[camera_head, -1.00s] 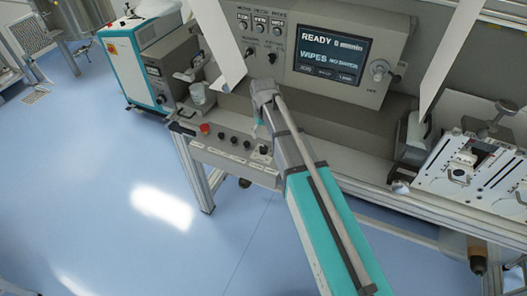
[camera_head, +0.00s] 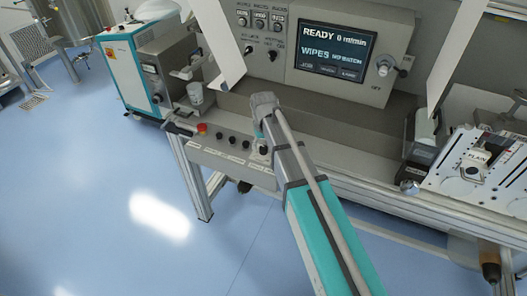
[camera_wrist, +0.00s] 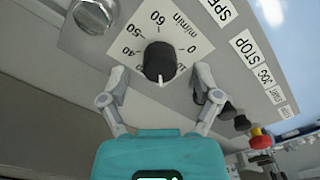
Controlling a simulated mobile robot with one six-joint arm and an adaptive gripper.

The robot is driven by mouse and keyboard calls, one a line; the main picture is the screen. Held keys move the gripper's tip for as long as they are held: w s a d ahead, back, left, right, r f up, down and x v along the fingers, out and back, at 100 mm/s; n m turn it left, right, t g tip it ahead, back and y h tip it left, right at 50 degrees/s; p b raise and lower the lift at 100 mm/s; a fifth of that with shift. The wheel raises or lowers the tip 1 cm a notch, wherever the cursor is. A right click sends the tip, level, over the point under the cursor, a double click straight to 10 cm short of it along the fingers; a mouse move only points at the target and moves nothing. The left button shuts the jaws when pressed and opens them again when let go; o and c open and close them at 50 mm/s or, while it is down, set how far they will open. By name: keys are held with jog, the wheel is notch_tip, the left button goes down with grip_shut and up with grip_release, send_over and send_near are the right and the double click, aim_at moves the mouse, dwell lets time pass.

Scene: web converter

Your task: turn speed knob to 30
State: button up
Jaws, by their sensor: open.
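The speed knob (camera_wrist: 159,62) is black and round and sits on a white dial plate (camera_wrist: 189,62) marked m/min. In the wrist view 40, 50, 60 and 0 can be read around it; the lower part of the scale is unclear. A pale pointer mark on the knob faces down in the picture, towards my gripper. My gripper (camera_wrist: 160,74) is open, with one finger on each side of the knob and a visible gap to both. In the head view my gripper (camera_head: 261,136) is largely hidden by my arm, over the right end of the front control panel.
A row of dark buttons (camera_head: 232,140) and a red button (camera_head: 202,128) lie left along the panel. A STOP label (camera_wrist: 250,48) and a silver round part (camera_wrist: 92,15) flank the dial. Behind is a screen (camera_head: 333,48) reading READY 0 m/min.

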jog(key=shift+f+b, duration=0.35)
jog(key=shift+f, duration=0.15)
grip_shut()
dwell(0.3)
jog(key=shift+m, duration=0.4)
jog(key=m, duration=0.8)
dwell(0.3)
